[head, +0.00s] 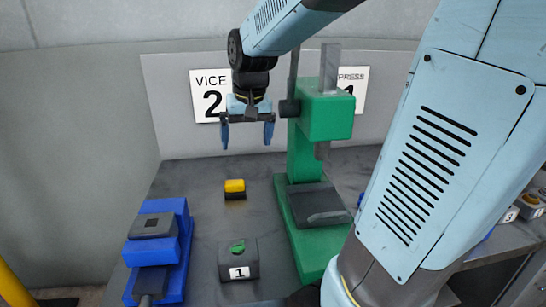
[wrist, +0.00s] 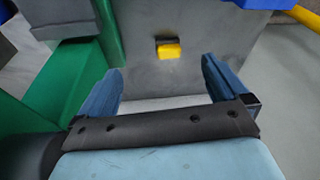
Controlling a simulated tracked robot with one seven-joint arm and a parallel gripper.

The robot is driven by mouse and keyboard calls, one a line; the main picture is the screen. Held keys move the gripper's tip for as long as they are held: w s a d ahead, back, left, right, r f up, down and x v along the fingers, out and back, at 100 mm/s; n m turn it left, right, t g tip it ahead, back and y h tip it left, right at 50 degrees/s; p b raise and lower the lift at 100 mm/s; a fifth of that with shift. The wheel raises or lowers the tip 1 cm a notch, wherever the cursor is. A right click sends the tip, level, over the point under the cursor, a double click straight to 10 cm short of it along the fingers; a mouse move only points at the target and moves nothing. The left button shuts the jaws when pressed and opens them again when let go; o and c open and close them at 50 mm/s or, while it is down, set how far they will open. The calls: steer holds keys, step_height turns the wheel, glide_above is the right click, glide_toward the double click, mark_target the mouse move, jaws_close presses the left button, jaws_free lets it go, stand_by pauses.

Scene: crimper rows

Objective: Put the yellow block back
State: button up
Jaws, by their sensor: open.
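The yellow block (head: 234,186) is on the grey bench, left of the green press; its lower part is dark. In the wrist view the yellow block (wrist: 169,51) shows ahead, between the lines of the fingers and beyond their tips. My gripper (head: 246,134) is open and empty, with blue fingers pointing down, above the bench and apart from the block. The open gripper also shows in the wrist view (wrist: 160,72).
The green press (head: 325,122) stands close right of my gripper. A blue vice (head: 182,228) is at left. A dark box labelled 1 (head: 238,273) with a green piece (head: 238,247) on top stands in front. Small boxes (head: 530,206) sit far right. Bench around the block is clear.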

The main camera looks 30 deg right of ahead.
steer(key=s+r+n+t, duration=0.1)
steer(key=s+n+t, duration=0.1)
steer(key=s, duration=1.3)
steer(key=shift+a+r+t, duration=0.25)
steer(key=shift+r+t, duration=0.1)
steer(key=shift+t, duration=0.15)
steer(key=shift+s, duration=0.1)
